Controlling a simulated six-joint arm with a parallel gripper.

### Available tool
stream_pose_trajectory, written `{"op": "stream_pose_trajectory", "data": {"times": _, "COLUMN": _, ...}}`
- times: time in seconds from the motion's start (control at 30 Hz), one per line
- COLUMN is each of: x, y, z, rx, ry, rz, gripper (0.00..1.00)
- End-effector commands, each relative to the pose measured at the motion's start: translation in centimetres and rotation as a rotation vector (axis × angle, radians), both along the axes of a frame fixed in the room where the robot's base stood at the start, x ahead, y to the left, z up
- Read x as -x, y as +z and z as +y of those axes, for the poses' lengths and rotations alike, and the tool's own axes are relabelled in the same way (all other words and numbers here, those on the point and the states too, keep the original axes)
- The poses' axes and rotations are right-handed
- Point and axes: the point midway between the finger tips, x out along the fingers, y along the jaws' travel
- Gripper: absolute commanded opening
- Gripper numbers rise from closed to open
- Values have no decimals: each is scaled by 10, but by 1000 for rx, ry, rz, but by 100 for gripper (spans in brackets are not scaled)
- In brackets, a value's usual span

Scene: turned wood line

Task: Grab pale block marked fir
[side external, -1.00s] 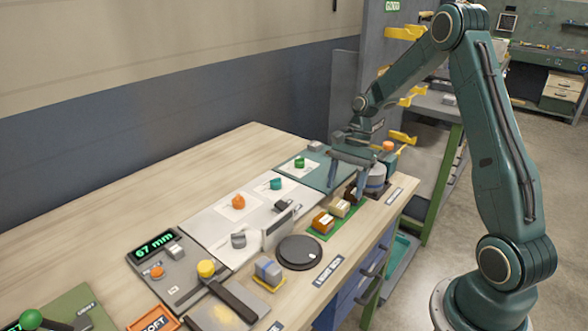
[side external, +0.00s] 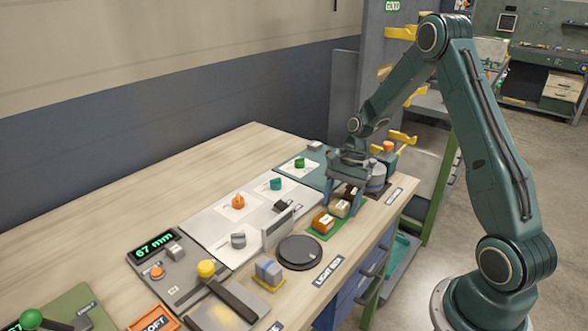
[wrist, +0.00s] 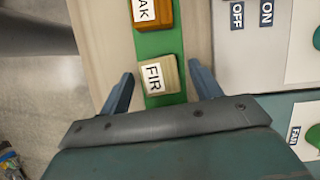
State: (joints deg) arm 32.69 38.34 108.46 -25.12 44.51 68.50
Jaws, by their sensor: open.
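The pale block marked FIR (wrist: 158,74) lies on a green strip (wrist: 160,42) in the wrist view. In the side view the pale block (side external: 341,208) sits between an orange-brown block and a dark block. My gripper (wrist: 160,82) is open, with one blue finger on each side of the FIR block and visible gaps between. In the side view my gripper (side external: 343,198) is low over the row of blocks. I cannot tell how far the fingertips are above the strip.
The orange-brown block (wrist: 153,14), its label partly cut off to "AK", lies close beyond the FIR block on the same strip. A round black disc (side external: 299,252) and a light box panel with ON and OFF labels (wrist: 250,30) are nearby.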

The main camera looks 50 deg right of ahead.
Motion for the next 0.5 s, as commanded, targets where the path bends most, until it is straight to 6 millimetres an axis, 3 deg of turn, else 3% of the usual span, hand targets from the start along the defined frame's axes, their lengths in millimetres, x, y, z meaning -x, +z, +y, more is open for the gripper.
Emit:
{"op": "stream_pose_trajectory", "data": {"times": 0.13, "x": 0, "y": 0, "z": 0, "rx": 0, "ry": 0, "rz": 0, "gripper": 64}}
{"op": "stream_pose_trajectory", "data": {"times": 0.37, "x": 0, "y": 0, "z": 0, "rx": 0, "ry": 0, "rz": 0, "gripper": 20}}
{"op": "stream_pose_trajectory", "data": {"times": 0.4, "x": 0, "y": 0, "z": 0, "rx": 0, "ry": 0, "rz": 0, "gripper": 16}}
{"op": "stream_pose_trajectory", "data": {"times": 0.5, "x": 0, "y": 0, "z": 0, "rx": 0, "ry": 0, "rz": 0, "gripper": 16}}
